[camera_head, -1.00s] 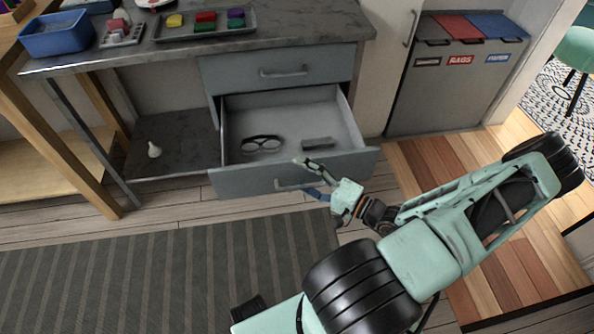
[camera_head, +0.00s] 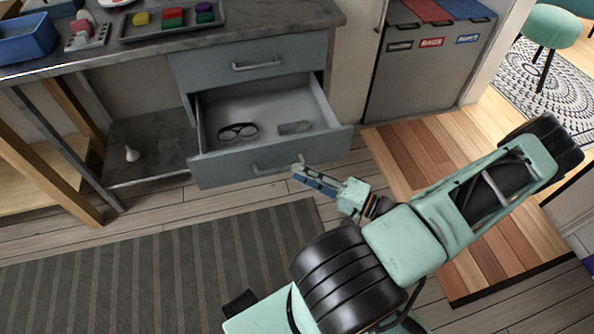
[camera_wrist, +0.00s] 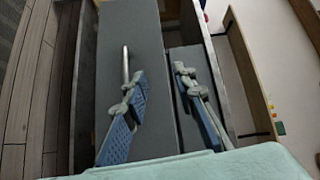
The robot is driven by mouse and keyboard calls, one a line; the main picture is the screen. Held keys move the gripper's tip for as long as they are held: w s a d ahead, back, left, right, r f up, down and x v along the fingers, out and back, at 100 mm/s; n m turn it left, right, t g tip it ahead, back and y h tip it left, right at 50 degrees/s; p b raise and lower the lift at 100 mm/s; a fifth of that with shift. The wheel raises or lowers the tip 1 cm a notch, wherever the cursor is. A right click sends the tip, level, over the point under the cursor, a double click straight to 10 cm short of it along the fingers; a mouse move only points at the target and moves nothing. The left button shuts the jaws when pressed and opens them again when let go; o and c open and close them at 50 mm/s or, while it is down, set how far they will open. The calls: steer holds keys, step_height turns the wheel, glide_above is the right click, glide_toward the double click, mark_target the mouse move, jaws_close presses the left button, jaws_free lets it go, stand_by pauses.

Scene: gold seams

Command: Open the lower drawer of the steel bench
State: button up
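The steel bench (camera_head: 262,32) stands at the top of the head view. Its lower drawer (camera_head: 205,163) is pulled well out, showing its inside. The drawer's bar handle (camera_head: 275,167) is on its grey front; the bar also shows in the wrist view (camera_wrist: 125,65). The upper drawer (camera_head: 215,66) is shut. My gripper (camera_head: 302,172) is near the right end of the lower handle. In the wrist view my gripper (camera_wrist: 155,82) has its two blue-padded fingers apart with nothing held between them. The left finger overlaps the handle's near end; I cannot tell whether they touch.
Dark-rimmed glasses (camera_head: 238,131) and a grey block (camera_head: 295,127) lie in the lower drawer. Labelled bins (camera_head: 425,75) stand to the right. A striped rug (camera_head: 170,270) covers the floor in front. A white bulb-shaped object (camera_head: 131,154) is on the low shelf.

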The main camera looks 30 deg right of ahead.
steer(key=shift+f+b+v, duration=0.15)
steer(key=shift+b+v, duration=0.05)
steer(key=shift+v, duration=0.9)
steer(key=shift+f+b+v, duration=0.1)
steer(key=shift+b+v, duration=0.05)
steer(key=shift+v, duration=0.95)
